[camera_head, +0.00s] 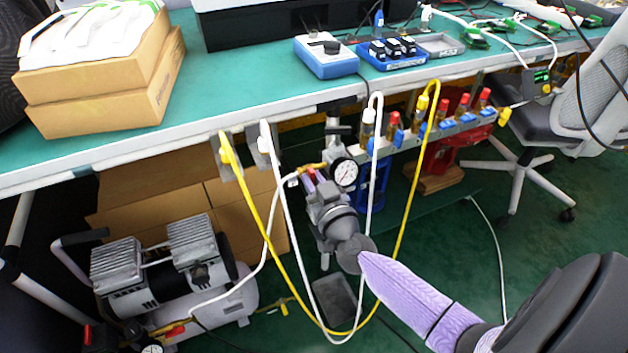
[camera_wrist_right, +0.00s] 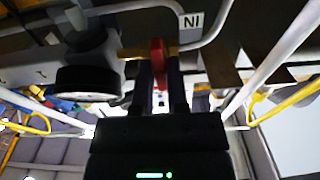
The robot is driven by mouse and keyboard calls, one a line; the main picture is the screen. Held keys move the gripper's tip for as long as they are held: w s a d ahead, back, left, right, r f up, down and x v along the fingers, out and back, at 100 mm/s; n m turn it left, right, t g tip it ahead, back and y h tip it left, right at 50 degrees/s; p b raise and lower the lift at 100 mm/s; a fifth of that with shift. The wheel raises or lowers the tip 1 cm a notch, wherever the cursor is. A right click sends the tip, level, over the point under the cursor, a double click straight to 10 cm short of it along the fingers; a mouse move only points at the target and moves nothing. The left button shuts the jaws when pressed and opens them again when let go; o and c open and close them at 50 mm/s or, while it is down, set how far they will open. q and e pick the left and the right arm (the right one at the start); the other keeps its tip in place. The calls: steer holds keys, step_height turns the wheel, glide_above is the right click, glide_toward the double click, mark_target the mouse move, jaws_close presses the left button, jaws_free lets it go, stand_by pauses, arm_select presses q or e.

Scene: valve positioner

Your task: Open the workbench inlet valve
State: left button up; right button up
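The inlet valve sits on a brass fitting (camera_head: 314,165) under the bench's front edge, left of a round white pressure gauge (camera_head: 345,172). Its red handle (camera_wrist_right: 158,62) shows in the right wrist view, pointing toward my palm. My right gripper (camera_wrist_right: 161,85) reaches up to it from below, with one dark finger on each side of the handle. The gap between fingers and handle is very narrow, and I cannot tell whether they touch it. In the head view my right gripper (camera_head: 313,185) partly covers the handle. My left gripper is out of view.
White and yellow hoses (camera_head: 407,215) hang in loops around my right arm. A manifold with red and blue knobs (camera_head: 440,127) runs along the bench edge to the right. A compressor (camera_head: 170,265) stands below left. The green bench (camera_head: 215,80) lies above.

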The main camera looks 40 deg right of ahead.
jaws_close()
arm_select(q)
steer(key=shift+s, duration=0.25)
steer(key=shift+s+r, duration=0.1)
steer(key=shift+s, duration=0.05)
